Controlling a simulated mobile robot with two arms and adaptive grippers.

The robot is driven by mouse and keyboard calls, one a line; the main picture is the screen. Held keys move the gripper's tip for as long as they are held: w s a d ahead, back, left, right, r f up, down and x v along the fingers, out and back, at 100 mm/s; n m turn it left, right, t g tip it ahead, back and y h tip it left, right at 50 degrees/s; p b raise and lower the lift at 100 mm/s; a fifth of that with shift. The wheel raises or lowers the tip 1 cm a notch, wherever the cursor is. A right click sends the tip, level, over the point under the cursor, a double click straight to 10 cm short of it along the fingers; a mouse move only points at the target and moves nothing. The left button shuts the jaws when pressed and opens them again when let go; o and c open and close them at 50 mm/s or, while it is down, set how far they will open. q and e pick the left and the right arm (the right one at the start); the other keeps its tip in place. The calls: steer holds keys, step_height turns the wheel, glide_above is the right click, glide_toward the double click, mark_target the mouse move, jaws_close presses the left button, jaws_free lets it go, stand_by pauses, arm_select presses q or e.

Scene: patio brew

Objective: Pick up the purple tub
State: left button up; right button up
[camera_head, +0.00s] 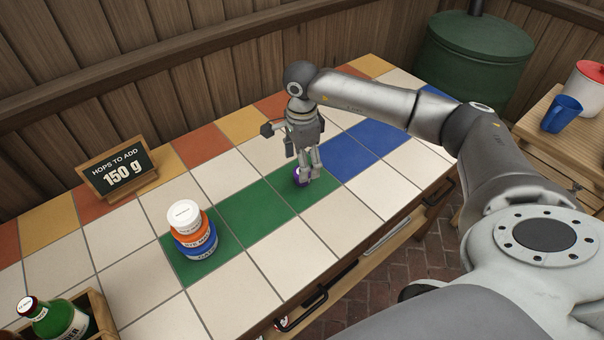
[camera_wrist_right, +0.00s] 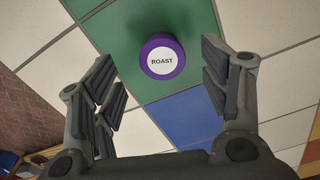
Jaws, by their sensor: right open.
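The purple tub (camera_head: 298,174) stands on a green tile, mostly hidden behind my right gripper (camera_head: 310,172) in the head view. In the right wrist view the purple tub (camera_wrist_right: 162,57) shows a round white lid marked ROAST. There, my right gripper (camera_wrist_right: 160,85) is open, with one finger on each side of the tub and a gap on both sides. Nothing is held between the fingers. My left gripper is in neither view.
A stack of tubs, white (camera_head: 185,216) over orange over blue, stands on a green tile to the left. A sign (camera_head: 120,172) reads 150 g. A wooden crate (camera_head: 102,318) holds green bottles. A blue cup (camera_head: 561,114) stands on the side table. Tiles around the tub are clear.

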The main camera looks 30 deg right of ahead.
step_height(320, 180, down, 5)
steer(key=shift+w+d+p, duration=0.1)
steer(key=shift+d+p, duration=0.05)
steer(key=shift+p, duration=0.35)
steer(key=c, duration=1.1)
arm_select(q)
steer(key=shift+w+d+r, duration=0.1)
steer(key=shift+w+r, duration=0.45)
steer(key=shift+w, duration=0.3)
arm_select(e)
steer(key=shift+c, duration=0.2)
steer(key=shift+r, duration=0.2)
